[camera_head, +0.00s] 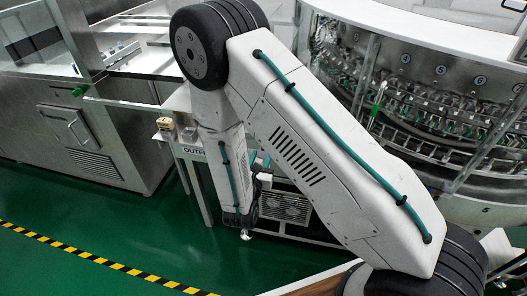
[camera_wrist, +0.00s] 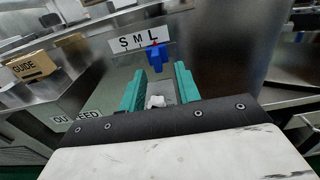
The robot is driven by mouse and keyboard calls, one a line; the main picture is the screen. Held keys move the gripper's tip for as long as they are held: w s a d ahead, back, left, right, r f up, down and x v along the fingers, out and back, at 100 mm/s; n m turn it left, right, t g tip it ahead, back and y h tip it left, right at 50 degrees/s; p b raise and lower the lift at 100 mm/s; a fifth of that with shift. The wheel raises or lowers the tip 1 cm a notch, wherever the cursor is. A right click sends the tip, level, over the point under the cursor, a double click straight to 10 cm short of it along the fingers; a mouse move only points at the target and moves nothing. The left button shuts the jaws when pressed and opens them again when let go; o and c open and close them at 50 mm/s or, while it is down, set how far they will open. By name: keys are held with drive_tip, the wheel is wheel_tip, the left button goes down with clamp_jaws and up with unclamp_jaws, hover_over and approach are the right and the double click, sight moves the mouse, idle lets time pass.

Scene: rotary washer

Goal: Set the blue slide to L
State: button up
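In the wrist view, the blue slide (camera_wrist: 157,57) stands upright on a grey metal panel. A small white piece shows between the fingers. In the head view, the slide cannot be made out, and the fingers are mostly hidden by my arm.
In the wrist view, a brown GUIDE block (camera_wrist: 33,67) is at left and an OUTFEED sign (camera_wrist: 76,116) below it. In the head view, a metal cabinet (camera_head: 80,135) stands left and a rotary washer (camera_head: 440,90) right. Green floor (camera_head: 110,215) is clear at lower left.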

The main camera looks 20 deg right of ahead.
drive_tip(key=v, duration=0.3)
idle(0.5)
